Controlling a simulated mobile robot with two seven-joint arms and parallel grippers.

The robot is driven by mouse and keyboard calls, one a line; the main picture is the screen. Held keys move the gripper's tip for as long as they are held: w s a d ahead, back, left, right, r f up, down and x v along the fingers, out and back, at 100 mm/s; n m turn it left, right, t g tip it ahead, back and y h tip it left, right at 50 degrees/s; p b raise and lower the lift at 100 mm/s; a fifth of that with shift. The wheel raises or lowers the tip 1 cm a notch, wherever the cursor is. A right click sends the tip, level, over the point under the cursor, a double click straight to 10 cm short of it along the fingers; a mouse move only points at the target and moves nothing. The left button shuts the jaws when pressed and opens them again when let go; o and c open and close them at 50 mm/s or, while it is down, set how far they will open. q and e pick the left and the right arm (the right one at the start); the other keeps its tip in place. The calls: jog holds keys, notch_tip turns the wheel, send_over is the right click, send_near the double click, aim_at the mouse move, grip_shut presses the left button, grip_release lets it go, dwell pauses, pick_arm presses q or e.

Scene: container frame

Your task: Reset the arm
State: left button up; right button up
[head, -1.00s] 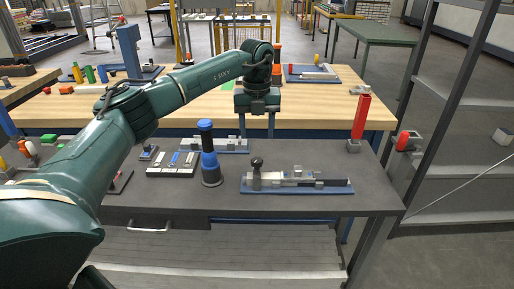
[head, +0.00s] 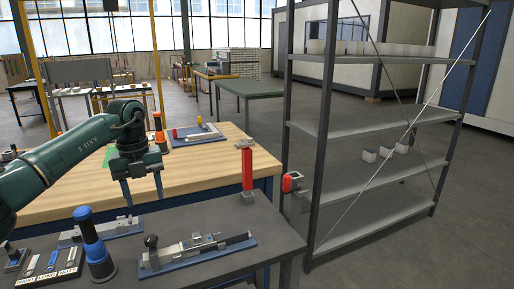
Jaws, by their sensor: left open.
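My left arm comes in from the left in the head view, dark green. My left gripper (head: 143,190) points down with its two fingers apart and nothing between them. It hangs above the back part of the grey workbench (head: 225,205), in front of the wooden table. My right gripper does not show.
On the grey bench are a blue-and-black cylinder (head: 94,245), a blue-based fixture (head: 198,254), a labelled tray (head: 48,268) and a red upright post (head: 247,170). A wooden table (head: 215,153) stands behind. A metal shelf rack (head: 345,190) stands at the right, with open floor beyond.

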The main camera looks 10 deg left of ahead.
pick_arm(q)
jog(key=s+d+f+m+h, duration=0.2)
jog(key=d+f+h, duration=0.3)
jog(key=d, duration=0.5)
jog(key=s+d+f+m+h, duration=0.1)
jog(key=d+f+m+h, duration=0.1)
jog(key=d+f, duration=0.6)
jog(key=s+d+r+n+t+h, duration=0.1)
jog(key=s+d+n+h, duration=0.1)
jog(key=s+d+h, duration=0.45)
jog(key=s+d+r+n+t+h, duration=0.1)
jog(key=d+h, duration=0.3)
jog(key=d, duration=0.6)
jog(key=s+a+f+n+t+y, duration=0.4)
jog(key=s+a+f+n+y, duration=0.3)
jog(key=n, duration=0.6)
jog(key=s+a+f+n+t+y+p, duration=0.1)
jog(key=s+a+f+n+t+y, duration=0.3)
jog(key=s+a+f+n+y, duration=0.3)
jog(key=s+f+n, duration=0.3)
jog(key=f+n, duration=0.1)
jog(key=n, duration=0.3)
jog(key=shift+s+a+f+t, duration=0.15)
jog(key=shift+a+f+t, duration=0.1)
jog(key=shift+f+t, duration=0.05)
jog(key=shift+y, duration=0.25)
